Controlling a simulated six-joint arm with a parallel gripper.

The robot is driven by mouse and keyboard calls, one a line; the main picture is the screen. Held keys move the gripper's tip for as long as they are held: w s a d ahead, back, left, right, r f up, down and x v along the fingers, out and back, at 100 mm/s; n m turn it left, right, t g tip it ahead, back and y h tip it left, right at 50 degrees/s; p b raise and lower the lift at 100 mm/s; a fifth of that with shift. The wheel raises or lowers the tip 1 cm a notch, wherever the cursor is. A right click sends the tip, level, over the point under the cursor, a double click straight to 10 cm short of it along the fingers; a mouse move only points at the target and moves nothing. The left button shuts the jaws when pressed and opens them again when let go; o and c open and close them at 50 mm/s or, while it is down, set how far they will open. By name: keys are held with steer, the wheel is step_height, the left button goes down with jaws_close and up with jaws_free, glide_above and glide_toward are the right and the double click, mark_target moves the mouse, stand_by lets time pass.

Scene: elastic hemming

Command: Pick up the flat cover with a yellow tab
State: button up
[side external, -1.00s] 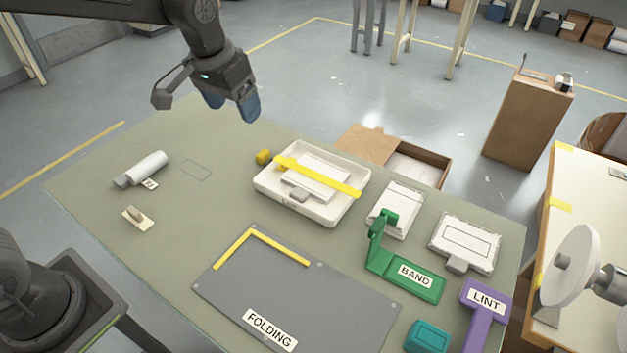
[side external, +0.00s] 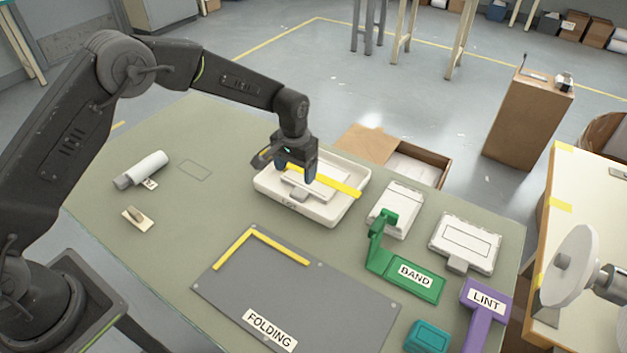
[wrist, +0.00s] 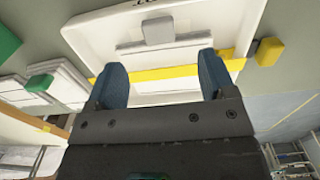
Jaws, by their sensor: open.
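A white tray (side external: 348,212) on the green table holds a flat white slab (side external: 317,192) with a grey tab (side external: 299,196). A yellow strip (side external: 343,187) lies across the tray; in the wrist view the strip (wrist: 165,72) runs between the fingers. A yellow block (wrist: 269,51) sits at the tray's outer edge beside the strip's end; my gripper hides it in the side view. I cannot tell whether slab, strip and block are one piece. My gripper (side external: 296,177) is open and points down over the tray; its fingers (wrist: 162,72) hold nothing. Contact is unclear.
White pads (side external: 466,244) lie right of the tray, one behind a green BAND holder (side external: 413,277). A grey FOLDING board (side external: 300,290) lies in front. A purple LINT tool (side external: 485,305) and teal block (side external: 428,336) are front right. An open cardboard box (side external: 415,165) stands behind.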

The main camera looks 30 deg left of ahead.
mark_target(297, 194)
steer(key=shift+s+d+f, duration=0.1)
steer(key=shift+d+f, duration=0.05)
steer(key=shift+f, duration=3.85)
steer(key=shift+c, duration=0.4)
steer(key=c, duration=1)
steer(key=shift+c, duration=0.2)
steer(key=shift+r, duration=0.1)
